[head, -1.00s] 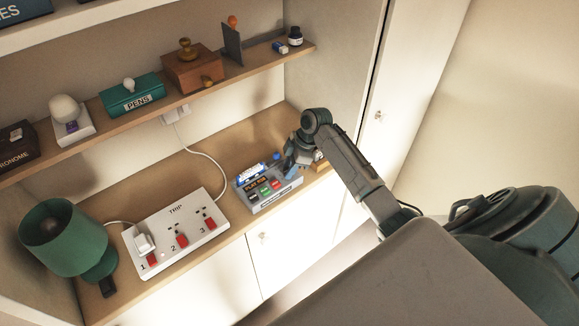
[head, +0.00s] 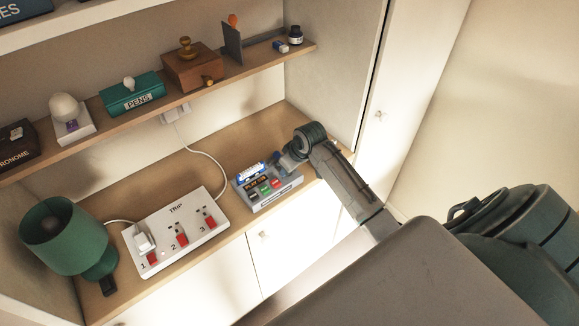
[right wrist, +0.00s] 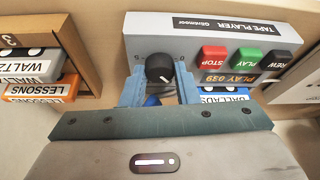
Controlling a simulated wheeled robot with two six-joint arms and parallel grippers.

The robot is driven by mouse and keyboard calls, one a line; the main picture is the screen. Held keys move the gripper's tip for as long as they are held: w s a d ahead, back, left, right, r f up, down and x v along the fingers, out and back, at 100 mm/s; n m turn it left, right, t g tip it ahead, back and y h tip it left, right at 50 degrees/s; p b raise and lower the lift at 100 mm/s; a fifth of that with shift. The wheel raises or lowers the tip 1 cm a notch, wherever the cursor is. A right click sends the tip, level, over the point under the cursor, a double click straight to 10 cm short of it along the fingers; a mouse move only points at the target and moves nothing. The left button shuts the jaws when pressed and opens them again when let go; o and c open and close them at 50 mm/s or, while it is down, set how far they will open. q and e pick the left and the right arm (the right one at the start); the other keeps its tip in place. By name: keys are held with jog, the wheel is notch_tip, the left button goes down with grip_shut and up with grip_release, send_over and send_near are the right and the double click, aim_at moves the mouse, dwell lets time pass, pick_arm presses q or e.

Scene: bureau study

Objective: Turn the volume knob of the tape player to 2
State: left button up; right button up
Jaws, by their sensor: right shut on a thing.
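The grey tape player (head: 277,199) stands on the wooden counter, with black, green and red keys on its front. In the right wrist view the tape player (right wrist: 200,28) appears upside down. In the head view the right gripper (head: 284,162) is at the player's far right end and hides the knob. My left gripper is not in view.
A white power strip (head: 195,241) with red switches and a green lamp (head: 65,238) stand left of the player. A wooden box (right wrist: 75,30) of cassettes is close beside it. A shelf (head: 230,80) with several items runs above. A cabinet wall rises at the right.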

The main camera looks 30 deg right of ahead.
jog(key=shift+a+m+h, duration=0.15)
jog(key=shift+m+h, duration=0.55)
jog(key=shift+m, duration=1.2)
jog(key=o, duration=1)
jog(key=shift+r, duration=0.1)
jog(key=b+v, duration=0.3)
jog(key=v, duration=0.7)
jog(key=shift+s+a+r, duration=0.15)
jog(key=shift+r, duration=0.1)
